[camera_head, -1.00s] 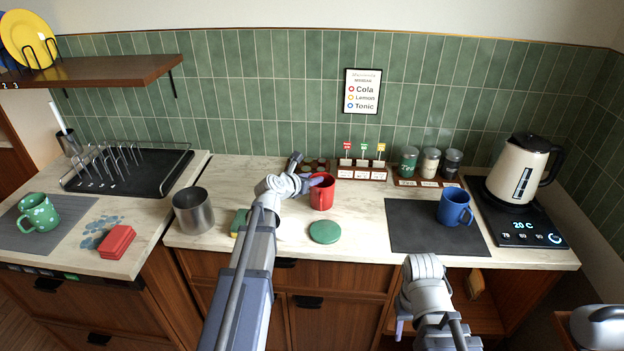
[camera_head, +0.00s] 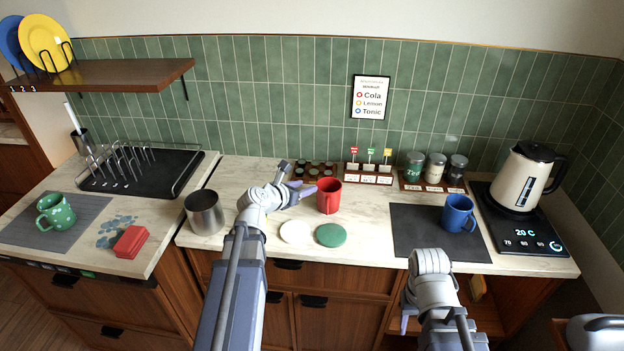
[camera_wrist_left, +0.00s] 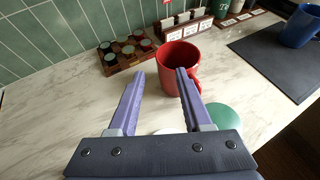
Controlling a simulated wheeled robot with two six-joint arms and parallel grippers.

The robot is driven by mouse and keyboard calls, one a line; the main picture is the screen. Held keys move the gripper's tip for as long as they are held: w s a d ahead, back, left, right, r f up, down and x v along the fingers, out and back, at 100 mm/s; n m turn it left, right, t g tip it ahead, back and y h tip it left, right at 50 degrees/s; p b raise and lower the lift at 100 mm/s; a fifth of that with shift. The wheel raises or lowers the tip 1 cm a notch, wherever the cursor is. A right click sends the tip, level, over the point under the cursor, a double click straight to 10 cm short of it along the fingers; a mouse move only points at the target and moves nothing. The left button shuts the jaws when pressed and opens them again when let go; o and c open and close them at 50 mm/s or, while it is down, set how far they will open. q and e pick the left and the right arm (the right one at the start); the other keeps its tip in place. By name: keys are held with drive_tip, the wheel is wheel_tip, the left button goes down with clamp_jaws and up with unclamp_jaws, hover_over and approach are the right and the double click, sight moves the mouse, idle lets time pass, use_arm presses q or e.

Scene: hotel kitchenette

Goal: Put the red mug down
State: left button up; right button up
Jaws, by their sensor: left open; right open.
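The red mug (camera_head: 329,196) stands upright on the pale counter, behind the green round coaster. It also shows in the left wrist view (camera_wrist_left: 178,72), just beyond my left fingertips. My left gripper (camera_head: 302,190) is open and empty, to the left of the mug and apart from it in the head view.
A white coaster (camera_head: 295,232) and a green coaster (camera_head: 331,235) lie in front of the mug. A steel canister (camera_head: 204,212) stands left. A capsule rack (camera_head: 315,171) is behind. A blue mug (camera_head: 458,213) stands on the dark mat (camera_head: 419,238), near the kettle (camera_head: 522,178).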

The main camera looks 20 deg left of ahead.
use_arm(q)
drive_tip(key=shift+v, duration=1.1)
